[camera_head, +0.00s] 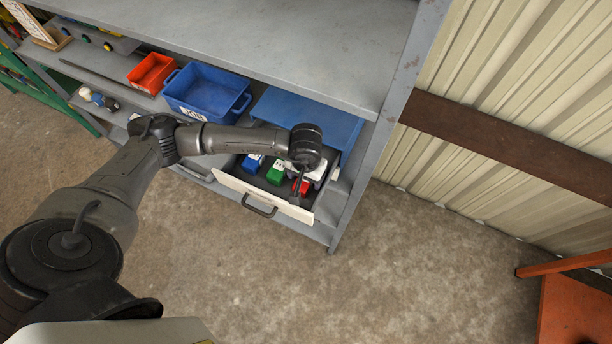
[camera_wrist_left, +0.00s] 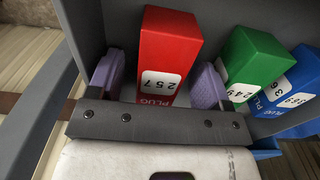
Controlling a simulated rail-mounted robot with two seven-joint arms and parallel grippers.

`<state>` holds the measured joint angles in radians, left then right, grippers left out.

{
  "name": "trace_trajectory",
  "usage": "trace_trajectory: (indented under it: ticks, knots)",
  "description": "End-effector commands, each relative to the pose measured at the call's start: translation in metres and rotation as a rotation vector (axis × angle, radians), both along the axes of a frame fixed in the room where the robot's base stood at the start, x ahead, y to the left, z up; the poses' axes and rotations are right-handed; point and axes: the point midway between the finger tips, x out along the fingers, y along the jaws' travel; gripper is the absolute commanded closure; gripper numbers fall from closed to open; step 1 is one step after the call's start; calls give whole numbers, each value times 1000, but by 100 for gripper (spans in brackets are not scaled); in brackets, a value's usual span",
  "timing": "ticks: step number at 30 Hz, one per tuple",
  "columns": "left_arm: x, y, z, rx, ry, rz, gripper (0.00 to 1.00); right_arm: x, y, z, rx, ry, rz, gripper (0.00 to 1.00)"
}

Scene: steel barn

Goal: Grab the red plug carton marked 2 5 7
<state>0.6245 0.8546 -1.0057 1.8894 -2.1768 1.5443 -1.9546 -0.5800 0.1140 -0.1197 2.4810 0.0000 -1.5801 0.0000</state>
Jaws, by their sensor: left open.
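The red plug carton (camera_wrist_left: 168,45) stands in the open drawer (camera_head: 262,200) with its label 2 5 7 facing my left wrist camera. It also shows in the head view (camera_head: 300,187), partly covered by my gripper. My left gripper (camera_wrist_left: 158,88) is open, with one purple-padded finger on each side of the red carton. A green carton (camera_wrist_left: 252,62) marked 2 4 9 and a blue carton (camera_wrist_left: 292,90) stand to the right in the wrist view. My right gripper is not in view.
The grey workbench top (camera_head: 250,40) overhangs the drawer. A blue bin (camera_head: 205,92) and a red bin (camera_head: 152,72) sit on the shelf to the left. An orange piece of furniture (camera_head: 575,310) stands at lower right. The concrete floor in front is clear.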

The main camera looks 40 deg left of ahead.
Motion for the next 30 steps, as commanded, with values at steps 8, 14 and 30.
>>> trace_trajectory:
  ticks: [8,14,30]
  knots:
    - [0,0,-1,0,0,0,31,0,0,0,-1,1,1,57]
    - [0,0,-1,0,0,0,51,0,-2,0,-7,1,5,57]
    - [0,0,0,-1,-1,0,82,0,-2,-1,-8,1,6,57]
